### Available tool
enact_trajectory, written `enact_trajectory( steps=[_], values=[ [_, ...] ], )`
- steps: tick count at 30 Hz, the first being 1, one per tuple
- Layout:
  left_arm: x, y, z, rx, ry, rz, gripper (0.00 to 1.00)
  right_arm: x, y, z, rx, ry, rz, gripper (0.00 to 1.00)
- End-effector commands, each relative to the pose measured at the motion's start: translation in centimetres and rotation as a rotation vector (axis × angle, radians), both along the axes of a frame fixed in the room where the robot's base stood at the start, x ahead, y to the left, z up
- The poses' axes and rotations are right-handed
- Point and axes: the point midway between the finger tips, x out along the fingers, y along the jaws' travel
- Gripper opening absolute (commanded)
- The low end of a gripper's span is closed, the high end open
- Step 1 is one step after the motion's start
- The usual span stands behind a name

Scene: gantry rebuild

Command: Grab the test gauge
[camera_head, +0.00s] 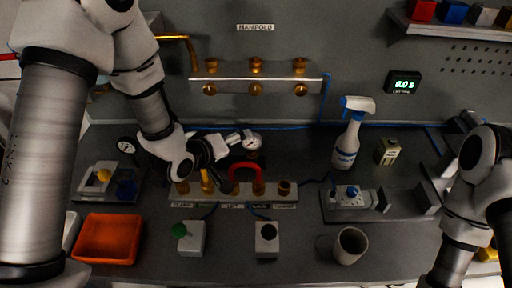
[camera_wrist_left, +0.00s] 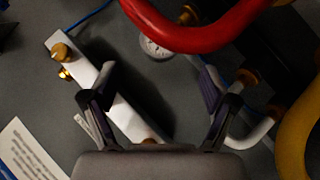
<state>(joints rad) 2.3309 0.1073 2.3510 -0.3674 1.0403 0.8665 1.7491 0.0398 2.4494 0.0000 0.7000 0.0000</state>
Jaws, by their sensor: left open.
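A round white-faced gauge (camera_head: 251,140) with a brass fitting stands behind the middle of the manifold block. In the left wrist view the gauge (camera_wrist_left: 158,48) lies beyond the fingers, partly covered by a thick red hose (camera_wrist_left: 200,30). My left gripper (camera_head: 228,146) is open, close to the gauge on its left; nothing shows between its fingers (camera_wrist_left: 155,95). A second dial (camera_head: 126,146) stands at the far left; I cannot tell which dial the task names. My right arm is at the right edge, its gripper not clearly visible.
A block with brass fittings (camera_head: 230,194) lies beneath the gripper, with the red handle (camera_head: 243,171) above it. An orange tray (camera_head: 107,238) is at left. A spray bottle (camera_head: 347,138), mug (camera_head: 349,246) and small fixture (camera_head: 352,207) stand right.

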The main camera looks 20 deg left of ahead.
Motion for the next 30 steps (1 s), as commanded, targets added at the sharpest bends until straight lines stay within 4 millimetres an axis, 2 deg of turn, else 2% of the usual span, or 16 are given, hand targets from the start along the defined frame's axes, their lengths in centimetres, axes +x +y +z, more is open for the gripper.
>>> enact_trajectory(
  steps=[7, 11, 14, 21, 23, 27, 30],
  values=[
    [2.5, -1.0, -1.4, 0.002, 0.001, -0.002, 0.85, 0.0, 0.0, 1.5, 0.0, 0.0, 0.0, 0.4],
    [4.1, -2.0, -2.7, 0.002, 0.001, -0.004, 0.85, 0.0, 0.0, 3.0, 0.0, 0.0, 0.0, 0.4],
    [5.4, -2.3, -3.7, 0.001, 0.0, -0.002, 0.85, 0.0, 0.0, 3.3, 0.0, -0.001, 0.0, 0.4],
    [5.8, -2.5, -4.2, 0.0, 0.0, 0.0, 0.85, 0.0, 0.0, 3.1, 0.0, 0.0, 0.0, 0.4],
    [5.8, -2.5, -4.2, 0.0, 0.0, 0.0, 0.68, 0.0, 0.0, 3.1, 0.0, 0.0, 0.0, 0.4],
    [5.8, -2.4, -4.2, 0.0, 0.0, 0.0, 0.18, 0.0, 0.0, 3.1, 0.0, 0.0, 0.0, 0.4],
    [5.8, -2.5, -4.2, 0.0, 0.0, 0.0, 0.15, 0.0, 0.0, 3.1, 0.0, 0.0, 0.0, 0.4]
  ],
)
